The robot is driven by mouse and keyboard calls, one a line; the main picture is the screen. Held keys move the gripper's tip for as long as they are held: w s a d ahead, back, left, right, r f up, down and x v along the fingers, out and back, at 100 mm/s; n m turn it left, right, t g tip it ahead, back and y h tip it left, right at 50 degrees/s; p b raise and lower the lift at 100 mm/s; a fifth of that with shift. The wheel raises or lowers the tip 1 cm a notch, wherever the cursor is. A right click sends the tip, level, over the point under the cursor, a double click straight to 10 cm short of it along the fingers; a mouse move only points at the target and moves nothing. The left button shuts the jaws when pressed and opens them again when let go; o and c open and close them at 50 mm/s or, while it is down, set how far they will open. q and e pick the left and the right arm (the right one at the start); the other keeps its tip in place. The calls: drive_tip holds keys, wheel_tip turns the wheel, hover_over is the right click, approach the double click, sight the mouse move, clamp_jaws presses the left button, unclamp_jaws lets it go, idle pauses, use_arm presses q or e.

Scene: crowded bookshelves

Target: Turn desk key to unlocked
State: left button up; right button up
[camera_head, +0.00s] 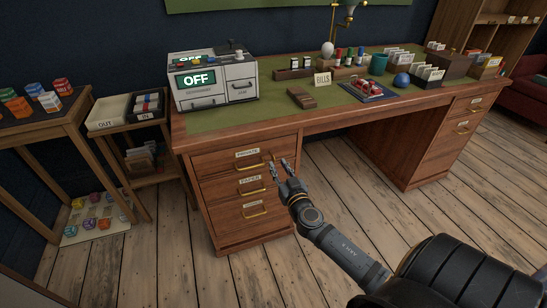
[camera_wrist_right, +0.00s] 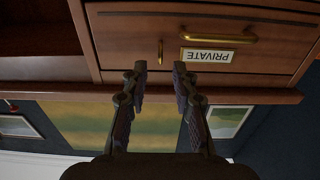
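The desk's top left drawer (camera_head: 225,160) has a label reading PRIVATE and a brass handle. In the wrist view, which is upside down, the small upright brass key (camera_wrist_right: 160,50) stands in the drawer front beside the brass handle (camera_wrist_right: 218,37) and PRIVATE label (camera_wrist_right: 207,56). My right gripper (camera_head: 278,166) is in front of this drawer, near its right end. In the wrist view my right gripper (camera_wrist_right: 160,68) is open, with the key lined up between and just beyond its fingertips. They look apart from the key. My left gripper is not in view.
The wooden desk (camera_head: 310,118) has its top edge just above the drawer. PAPER and lower drawers with handles lie below. A white machine reading OFF (camera_head: 212,82) stands on the desk's left. A side table (camera_head: 45,128) is at the left. The floor ahead is clear.

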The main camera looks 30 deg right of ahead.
sight(273, 156)
drive_tip(key=x, duration=0.5)
drive_tip(key=shift+w, duration=0.4)
drive_tip(key=shift+c, duration=0.4)
clamp_jaws()
